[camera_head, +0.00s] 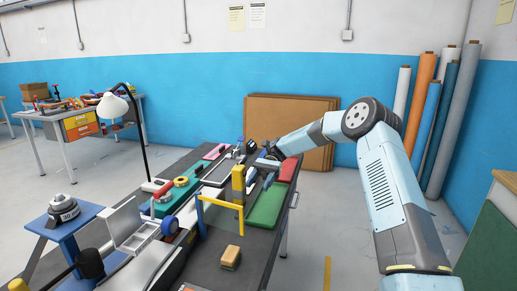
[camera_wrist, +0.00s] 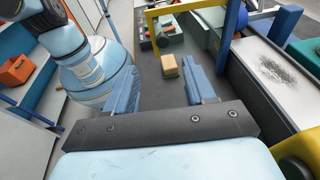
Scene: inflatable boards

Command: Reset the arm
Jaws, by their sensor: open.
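My arm reaches from the lower right of the head view over the dark workbench (camera_head: 262,239). My gripper (camera_head: 266,166) is above the bench's far part, partly hidden among the tools there. In the wrist view my gripper (camera_wrist: 160,82) shows two blue fingers spread apart with nothing held between them. In the head view the yellow block (camera_head: 231,257) lies near the front of the bench.
Brown boards (camera_head: 317,117) lean on the wall behind. The floor right of the bench is clear.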

